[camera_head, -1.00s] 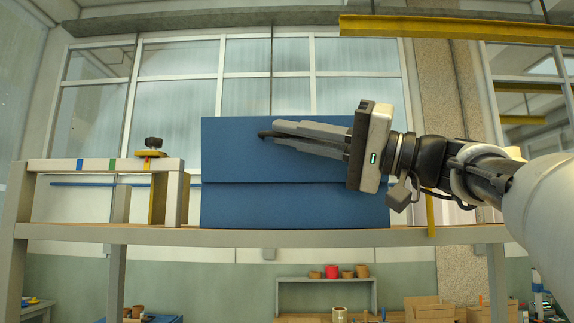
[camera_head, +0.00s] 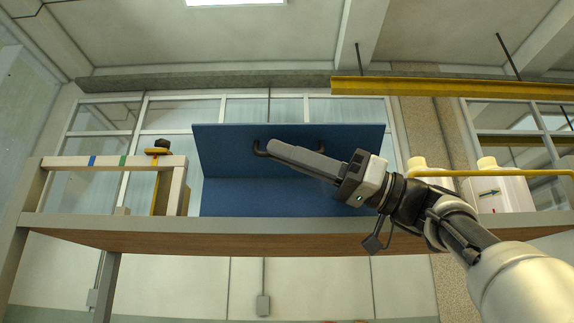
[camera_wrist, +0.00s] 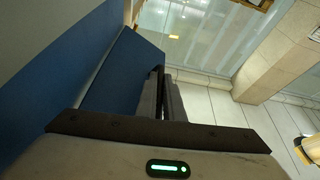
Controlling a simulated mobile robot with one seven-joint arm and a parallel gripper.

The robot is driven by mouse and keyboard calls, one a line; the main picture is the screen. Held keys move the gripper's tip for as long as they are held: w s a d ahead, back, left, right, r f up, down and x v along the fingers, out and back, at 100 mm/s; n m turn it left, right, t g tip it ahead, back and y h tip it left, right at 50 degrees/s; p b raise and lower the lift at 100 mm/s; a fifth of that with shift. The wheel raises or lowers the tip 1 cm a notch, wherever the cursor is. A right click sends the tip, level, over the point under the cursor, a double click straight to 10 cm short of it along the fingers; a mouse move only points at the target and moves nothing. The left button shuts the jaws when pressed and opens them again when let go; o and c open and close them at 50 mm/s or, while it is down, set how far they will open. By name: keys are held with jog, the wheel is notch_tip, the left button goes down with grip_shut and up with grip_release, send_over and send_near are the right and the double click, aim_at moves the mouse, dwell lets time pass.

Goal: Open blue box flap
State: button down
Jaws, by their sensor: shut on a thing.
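The blue box (camera_head: 260,198) stands on a raised wooden shelf. Its blue flap (camera_head: 220,148) is the upper panel, tilted out from the box front, its top edge wider than its bottom. In the wrist view my gripper's fingers (camera_wrist: 159,78) are close together beside a blue panel (camera_wrist: 122,72). The exact contact is hard to make out there.
The shelf (camera_head: 200,240) runs across the view, with its wooden underside visible. A light frame with coloured tape (camera_head: 107,161) stands left of the box. White containers with yellow tops (camera_head: 503,190) stand at the right. A yellow beam (camera_head: 440,88) hangs above right.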

jog(key=shift+w+f+b, duration=0.1)
jog(key=shift+f+b, duration=0.6)
jog(key=shift+f, duration=0.15)
jog(key=c, duration=2.2)
grip_release()
jog(key=shift+d, duration=0.1)
jog(key=v, duration=0.7)
jog(key=shift+d+f+b, duration=0.15)
jog(key=shift+b, duration=0.2)
